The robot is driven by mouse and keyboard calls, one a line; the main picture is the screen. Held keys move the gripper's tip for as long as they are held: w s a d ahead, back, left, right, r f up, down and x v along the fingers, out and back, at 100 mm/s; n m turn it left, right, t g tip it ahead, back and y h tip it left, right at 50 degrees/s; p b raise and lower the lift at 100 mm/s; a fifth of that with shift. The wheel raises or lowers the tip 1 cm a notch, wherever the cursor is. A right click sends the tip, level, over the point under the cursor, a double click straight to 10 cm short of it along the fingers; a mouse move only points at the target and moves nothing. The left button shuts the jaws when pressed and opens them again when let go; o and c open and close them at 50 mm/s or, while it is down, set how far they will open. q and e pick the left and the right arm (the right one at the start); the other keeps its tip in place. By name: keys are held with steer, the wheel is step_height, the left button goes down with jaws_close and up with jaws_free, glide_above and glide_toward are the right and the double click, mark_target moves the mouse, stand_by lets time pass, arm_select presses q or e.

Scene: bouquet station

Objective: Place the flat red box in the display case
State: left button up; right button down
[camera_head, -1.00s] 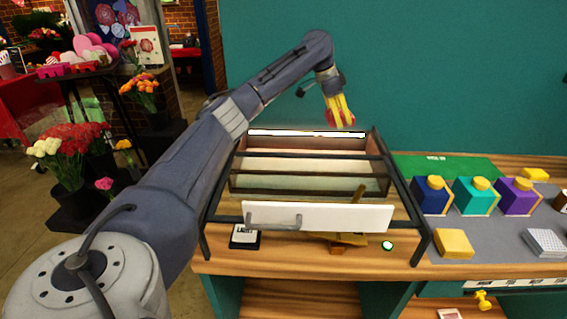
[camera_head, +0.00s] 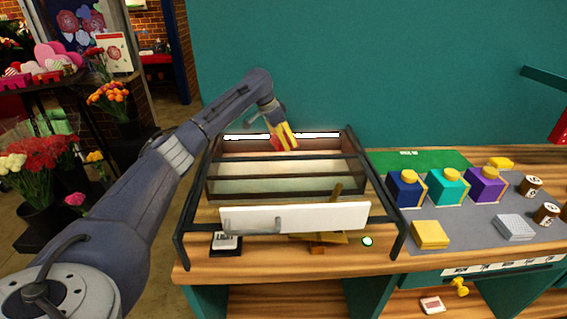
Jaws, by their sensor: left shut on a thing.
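My left gripper (camera_head: 284,137), with yellow fingers, is shut on a small red thing (camera_head: 272,143) that looks like the flat red box. The fingers partly hide it. It is above the back tier of the display case (camera_head: 375,198), a dark-framed stand with stepped rows. I cannot tell whether the box touches the case. A white panel with a handle (camera_head: 330,216) runs across the front of the case. My right gripper is out of view.
Right of the case are a green mat (camera_head: 425,159), blue (camera_head: 405,190), teal (camera_head: 446,187) and purple (camera_head: 484,185) boxes, a yellow block (camera_head: 429,235) and brown jars (camera_head: 530,186). A black-and-white labelled item (camera_head: 227,242) lies at the case's front left. Flower buckets stand at left.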

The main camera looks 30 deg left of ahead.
mark_target(279, 151)
arm_select(q)
steer(key=shift+f, duration=4.85)
steer(key=shift+f, duration=0.1)
steer(key=o, duration=1.4)
steer(key=shift+v, duration=2.85)
